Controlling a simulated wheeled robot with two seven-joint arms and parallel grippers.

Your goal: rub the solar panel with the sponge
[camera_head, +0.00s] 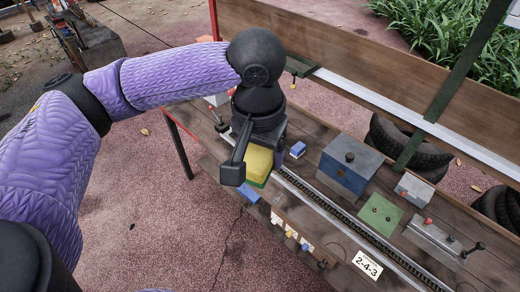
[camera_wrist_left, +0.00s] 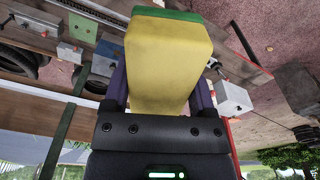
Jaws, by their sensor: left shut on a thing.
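The sponge (camera_head: 258,163) is a yellow block with a green layer on one face. My left gripper (camera_head: 255,170) is shut on it and holds it over the near edge of the cart's wooden top (camera_head: 316,196). In the left wrist view the sponge (camera_wrist_left: 168,62) sits between the two fingers, its green layer at the far end. I cannot identify the solar panel for sure. A small blue piece (camera_head: 298,149) lies just right of the gripper, and a flat blue piece (camera_head: 247,192) shows below the sponge. The arm and sponge hide part of the top. My right gripper is not in view.
A grey and blue box (camera_head: 348,168), a green plate (camera_head: 380,214) and a grey block with a lever (camera_head: 434,239) stand on the top. A dark rail (camera_head: 340,222) runs along it. Tyres (camera_head: 405,150) lie behind. The ground at left is open.

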